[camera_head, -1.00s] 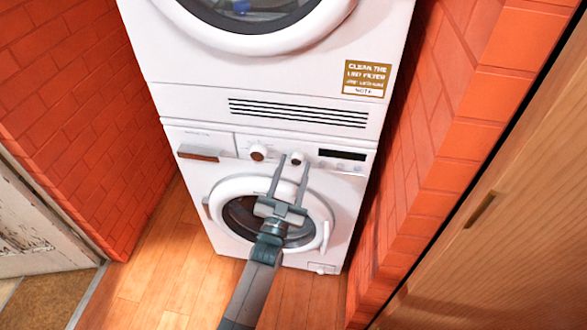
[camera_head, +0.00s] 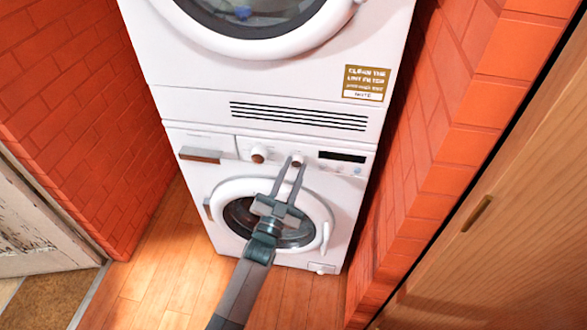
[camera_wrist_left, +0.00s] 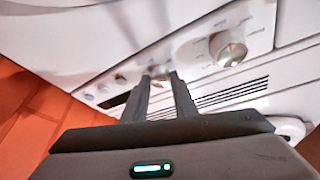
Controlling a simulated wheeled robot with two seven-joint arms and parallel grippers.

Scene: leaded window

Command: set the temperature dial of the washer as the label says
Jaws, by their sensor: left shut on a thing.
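The white washer (camera_head: 204,228) stands below a dryer. Its panel has a larger brown-and-white dial (camera_head: 258,154) and, to the right, a smaller dial (camera_head: 297,160). I take the smaller one as the temperature dial; its markings are too small to read. My left gripper (camera_head: 295,164) reaches up to it and is shut on it, partly hiding it. In the left wrist view the smaller dial (camera_wrist_left: 158,72) shows between my fingertips (camera_wrist_left: 160,80), and the larger dial (camera_wrist_left: 228,48) stands free to the right. My right gripper is not in view.
A brown label (camera_head: 366,83) on the dryer (camera_head: 200,92) mentions cleaning the lint filter. A dark display (camera_head: 342,156) lies right of the dials. The round washer door (camera_head: 224,192) is behind my gripper. Brick walls (camera_head: 75,110) flank the machines closely.

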